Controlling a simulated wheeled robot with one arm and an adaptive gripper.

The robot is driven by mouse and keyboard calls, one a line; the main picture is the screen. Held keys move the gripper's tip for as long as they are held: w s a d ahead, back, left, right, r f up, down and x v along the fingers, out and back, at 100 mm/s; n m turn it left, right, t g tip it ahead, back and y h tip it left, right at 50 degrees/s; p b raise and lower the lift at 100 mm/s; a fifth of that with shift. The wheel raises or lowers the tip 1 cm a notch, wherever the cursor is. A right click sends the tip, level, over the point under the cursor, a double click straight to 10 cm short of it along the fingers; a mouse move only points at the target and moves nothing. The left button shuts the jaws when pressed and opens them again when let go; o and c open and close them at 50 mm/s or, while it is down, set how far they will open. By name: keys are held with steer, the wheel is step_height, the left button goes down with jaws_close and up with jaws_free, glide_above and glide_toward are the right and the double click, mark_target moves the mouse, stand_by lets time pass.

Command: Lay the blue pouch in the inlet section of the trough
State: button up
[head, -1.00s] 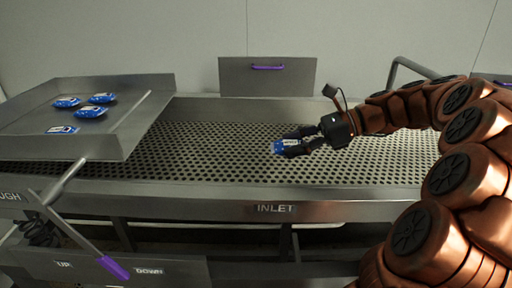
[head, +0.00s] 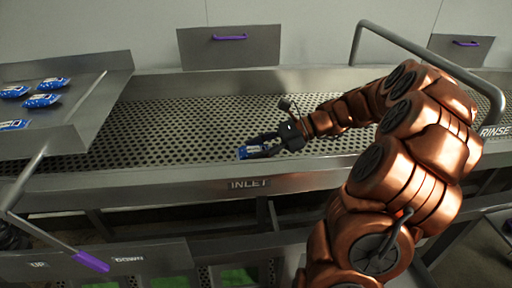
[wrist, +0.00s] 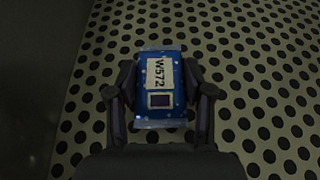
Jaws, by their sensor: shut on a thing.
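My gripper (head: 264,145) is shut on a blue pouch (head: 249,152), over the perforated floor of the trough's inlet section (head: 190,128). In the wrist view the pouch (wrist: 160,84) lies between the two fingers (wrist: 161,103), with a pale label reading W572 and a small dark square facing the camera. The perforated floor shows beneath it. I cannot tell whether the pouch touches the floor or hangs a little above it. The INLET label (head: 250,184) is on the trough's front rim, just below the gripper in the head view.
A raised metal tray (head: 90,118) at the left holds several other blue pouches (head: 42,100). A lever with a purple grip (head: 91,261) stands in front. A purple-handled panel (head: 229,48) rises behind the trough. A curved metal rail (head: 425,48) is at the right, near my arm.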

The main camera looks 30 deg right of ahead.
steer(key=shift+f, duration=0.2)
steer(key=o, duration=1.1)
steer(key=shift+o, duration=0.2)
steer(key=b+v, duration=0.3)
steer(key=v, duration=0.7)
steer(key=shift+s+d+b, duration=0.1)
steer(key=shift+d+b, duration=0.05)
steer(key=shift+b, duration=0.2)
steer(key=shift+v, duration=0.85)
steer(key=shift+r, duration=0.15)
